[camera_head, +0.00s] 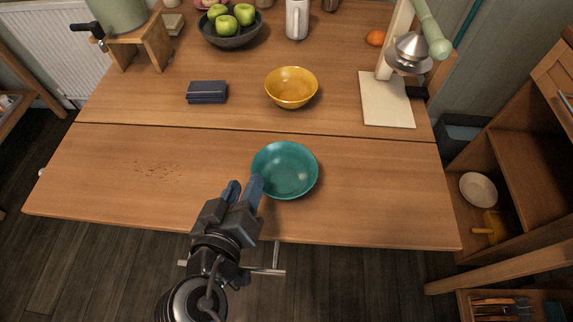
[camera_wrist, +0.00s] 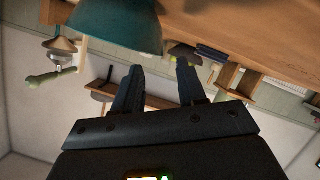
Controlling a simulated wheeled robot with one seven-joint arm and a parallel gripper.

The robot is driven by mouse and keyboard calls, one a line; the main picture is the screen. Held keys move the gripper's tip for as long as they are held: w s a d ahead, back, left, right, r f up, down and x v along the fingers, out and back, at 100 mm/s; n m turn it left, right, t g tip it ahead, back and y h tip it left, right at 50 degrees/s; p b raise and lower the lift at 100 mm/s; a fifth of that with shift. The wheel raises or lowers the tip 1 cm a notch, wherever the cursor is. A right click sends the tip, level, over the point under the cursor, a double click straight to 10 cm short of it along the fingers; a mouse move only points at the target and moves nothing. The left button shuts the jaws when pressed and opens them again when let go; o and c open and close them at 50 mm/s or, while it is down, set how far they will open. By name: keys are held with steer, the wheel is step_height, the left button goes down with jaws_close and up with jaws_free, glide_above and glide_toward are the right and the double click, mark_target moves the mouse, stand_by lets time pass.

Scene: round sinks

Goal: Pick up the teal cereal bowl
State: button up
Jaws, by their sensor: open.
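The teal cereal bowl (camera_head: 287,168) stands upright and empty on the front part of the wooden table. My gripper (camera_head: 246,188) is open at the bowl's near left side, with its fingers close to the rim. In the head view one fingertip overlaps the bowl's left edge; I cannot tell whether it touches. In the wrist view the teal bowl (camera_wrist: 120,22) shows large at the top, upside down, and my gripper (camera_wrist: 157,72) has its two fingers apart with nothing clearly between them.
A yellow bowl (camera_head: 291,88) stands behind the teal bowl. A dark folded wallet-like item (camera_head: 207,92) lies to the left. A juicer press (camera_head: 388,100) stands at the right, and a dark bowl of green apples (camera_head: 231,38) at the back. The front left of the table is clear.

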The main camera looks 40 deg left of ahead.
mark_target(259, 161)
steer(key=x, duration=0.6)
steer(key=shift+w+d+f+p, duration=0.1)
steer(key=shift+w+f+p, duration=0.1)
steer(key=shift+w+p, duration=0.15)
steer(key=shift+s, duration=0.1)
steer(key=shift+c, duration=0.3)
jaws_close()
